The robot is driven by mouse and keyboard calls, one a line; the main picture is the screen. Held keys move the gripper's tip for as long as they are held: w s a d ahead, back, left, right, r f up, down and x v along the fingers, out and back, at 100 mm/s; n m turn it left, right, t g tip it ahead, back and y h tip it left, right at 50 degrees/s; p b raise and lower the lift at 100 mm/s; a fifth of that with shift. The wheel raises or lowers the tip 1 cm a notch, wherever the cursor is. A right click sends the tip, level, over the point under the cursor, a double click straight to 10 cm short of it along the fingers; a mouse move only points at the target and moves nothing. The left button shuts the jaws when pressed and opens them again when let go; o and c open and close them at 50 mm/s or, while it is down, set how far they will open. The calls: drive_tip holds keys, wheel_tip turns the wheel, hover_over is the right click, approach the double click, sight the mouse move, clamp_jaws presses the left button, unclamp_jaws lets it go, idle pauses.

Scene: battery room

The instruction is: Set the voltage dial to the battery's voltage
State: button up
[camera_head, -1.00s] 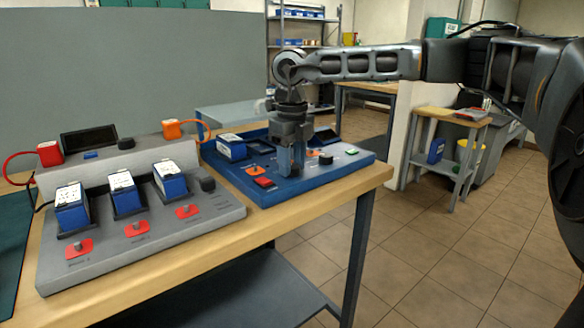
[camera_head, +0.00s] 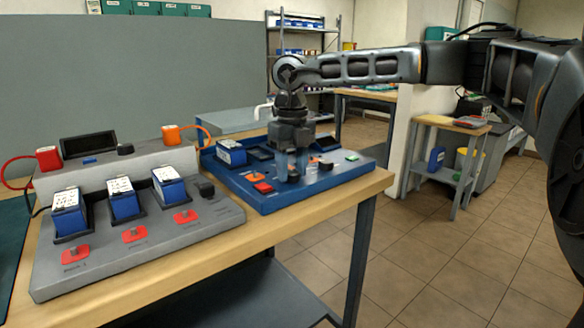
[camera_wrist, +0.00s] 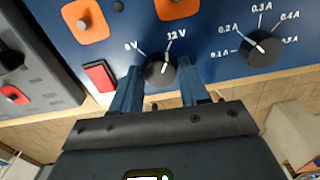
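The voltage dial (camera_wrist: 160,70) is a black knob with a white pointer mark, between a left label that looks like 6 V or 8 V and a 12 V label on the right. The mark appears to lean toward 12 V. My gripper (camera_wrist: 161,78) has one finger on each side of the dial, and contact is unclear. In the head view my gripper (camera_head: 293,170) is low over the blue panel (camera_head: 300,195) and hides the dial. A blue battery (camera_head: 231,152) with a white label sits at the panel's back left. Its voltage is too small to read.
A current dial (camera_wrist: 262,48), marked 0.1 A to 0.5 A, is to the right. A red rocker switch (camera_wrist: 100,76) is to the left. A grey station (camera_head: 140,245) beside the panel holds several blue batteries. The workbench edge (camera_head: 345,195) runs in front.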

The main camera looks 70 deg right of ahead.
sight(292, 172)
drive_tip(key=o, duration=0.3)
drive_tip(key=shift+o, duration=0.2)
drive_tip(key=shift+r+p, duration=0.3)
drive_tip(key=shift+r, duration=3.6)
